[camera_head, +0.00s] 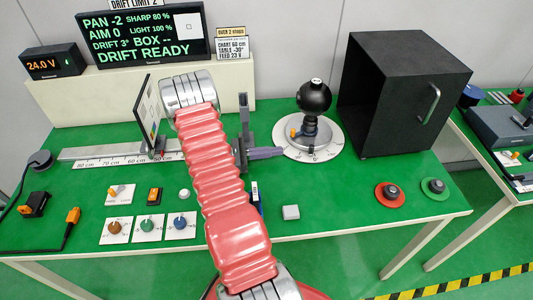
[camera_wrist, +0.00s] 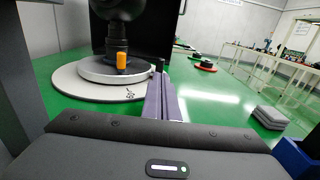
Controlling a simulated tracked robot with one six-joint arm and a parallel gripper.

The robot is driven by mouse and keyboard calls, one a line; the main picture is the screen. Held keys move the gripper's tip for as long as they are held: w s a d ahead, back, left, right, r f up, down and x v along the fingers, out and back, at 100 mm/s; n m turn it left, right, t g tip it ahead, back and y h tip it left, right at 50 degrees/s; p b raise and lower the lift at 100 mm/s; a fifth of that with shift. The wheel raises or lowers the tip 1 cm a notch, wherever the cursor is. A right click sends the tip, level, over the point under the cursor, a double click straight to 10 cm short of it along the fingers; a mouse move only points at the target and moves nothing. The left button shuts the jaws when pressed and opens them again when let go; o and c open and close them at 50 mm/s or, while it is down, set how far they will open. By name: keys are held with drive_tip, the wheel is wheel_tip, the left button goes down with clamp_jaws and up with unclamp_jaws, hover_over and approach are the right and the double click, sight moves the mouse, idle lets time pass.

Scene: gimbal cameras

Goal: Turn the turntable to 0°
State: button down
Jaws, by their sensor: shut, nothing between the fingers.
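The turntable (camera_head: 333,135) is a white disc with a degree scale on its front edge; a "0" shows near the front. A round black gimbal camera (camera_head: 314,95) stands on it on a dark post, with an orange piece (camera_head: 294,133) at its left. In the wrist view the turntable (camera_wrist: 75,88) and orange piece (camera_wrist: 122,61) are close ahead, left of centre. My gripper (camera_head: 280,153) is shut and empty, its purple-grey fingers pointing right at the disc's left edge. In the wrist view the fingertips (camera_wrist: 159,80) are by the rim; I cannot tell whether they touch.
A display (camera_head: 145,35) reads PAN -2, AIM 0, DRIFT READY; a card (camera_head: 232,46) reads TABLE -30°. A black box (camera_head: 390,95) stands behind right. A chart on a ruler rail (camera_head: 100,158) is left. Red (camera_head: 390,194) and green discs sit front right.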

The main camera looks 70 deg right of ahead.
drive_tip(key=x, duration=0.9)
drive_tip(key=shift+s, duration=0.2)
drive_tip(key=shift+s, duration=0.15)
